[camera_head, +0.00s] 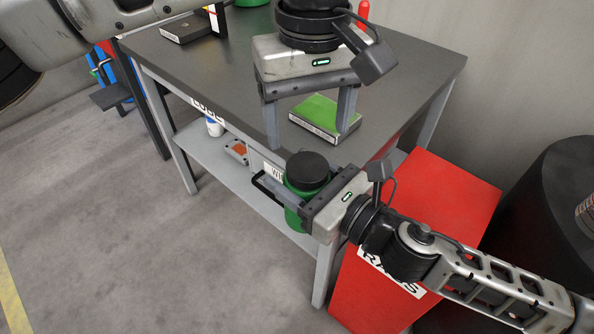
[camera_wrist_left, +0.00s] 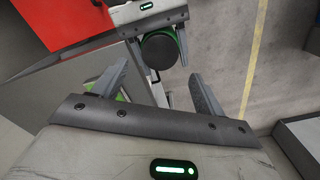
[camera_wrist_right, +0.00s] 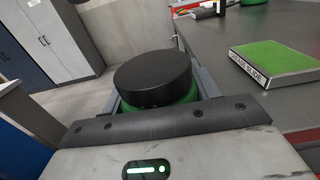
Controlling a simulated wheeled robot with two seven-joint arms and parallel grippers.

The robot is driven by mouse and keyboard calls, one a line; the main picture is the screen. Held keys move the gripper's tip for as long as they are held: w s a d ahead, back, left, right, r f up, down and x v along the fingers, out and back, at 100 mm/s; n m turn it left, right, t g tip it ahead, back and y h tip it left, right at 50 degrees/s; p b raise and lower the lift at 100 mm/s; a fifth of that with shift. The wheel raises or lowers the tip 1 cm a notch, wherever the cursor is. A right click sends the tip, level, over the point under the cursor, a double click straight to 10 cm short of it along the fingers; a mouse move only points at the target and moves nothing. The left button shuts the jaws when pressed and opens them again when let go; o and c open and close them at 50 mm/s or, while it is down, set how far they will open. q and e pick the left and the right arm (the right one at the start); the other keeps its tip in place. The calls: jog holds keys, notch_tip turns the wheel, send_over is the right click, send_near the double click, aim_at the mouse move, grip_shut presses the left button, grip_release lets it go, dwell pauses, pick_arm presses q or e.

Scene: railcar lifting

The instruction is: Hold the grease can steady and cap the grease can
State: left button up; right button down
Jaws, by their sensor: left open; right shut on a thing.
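The grease can is a green cylinder (camera_head: 294,217) in front of the workbench edge, below its top. A black round cap (camera_head: 307,168) sits on top of the can; it also shows in the right wrist view (camera_wrist_right: 153,78). My right gripper (camera_head: 294,190) is shut around the can, which looks roughly upright. My left gripper (camera_head: 309,137) is open and empty, fingers pointing down, above and behind the can in the head view. In the left wrist view the black cap (camera_wrist_left: 159,51) shows beyond the open fingers. Whether the cap is fully seated cannot be told.
The grey workbench (camera_head: 420,75) has a green-topped flat box (camera_head: 322,113) beneath my left gripper. A red rags bin (camera_head: 445,190) stands beside the bench, under my right arm. A dark drum (camera_head: 550,190) is at the right. Small items lie on the lower shelf (camera_head: 205,150). Open floor lies left.

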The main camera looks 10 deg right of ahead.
aim_at(308, 166)
pick_arm(q)
jog(key=shift+r+n, duration=0.7)
jog(key=shift+r, duration=0.05)
jog(key=shift+f, duration=4.05)
